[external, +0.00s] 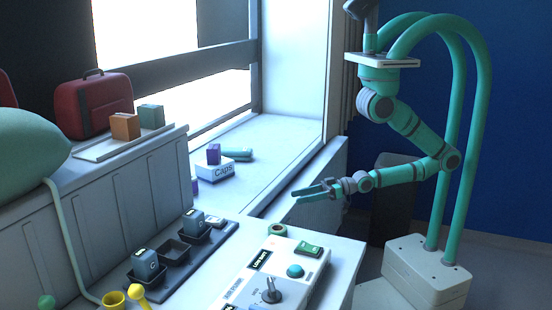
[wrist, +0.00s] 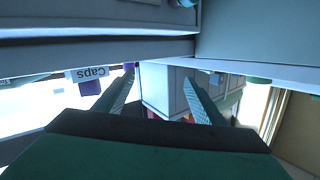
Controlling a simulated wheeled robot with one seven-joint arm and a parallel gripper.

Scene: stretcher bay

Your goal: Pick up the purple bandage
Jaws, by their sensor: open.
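A small purple block (external: 214,153) stands on a white box labelled "Caps" (external: 215,172) on the window ledge. A second purple item (external: 195,186) shows partly, lower left of that box. I cannot tell which one is the bandage. My gripper (external: 296,197) is open and empty, in the air right of both and apart from them. In the wrist view, my gripper (wrist: 158,76) has its fingers spread. The "Caps" box (wrist: 87,73) appears upside down at left with a purple block (wrist: 90,88) against it. Another purple patch (wrist: 128,66) shows by the left fingertip.
A teal item (external: 237,154) lies behind the "Caps" box. A dark tray (external: 150,287) with bins and a white control panel (external: 240,285) occupy the front. A red case (external: 92,105) and orange and green boxes stand at left. Open air separates my gripper from the ledge items.

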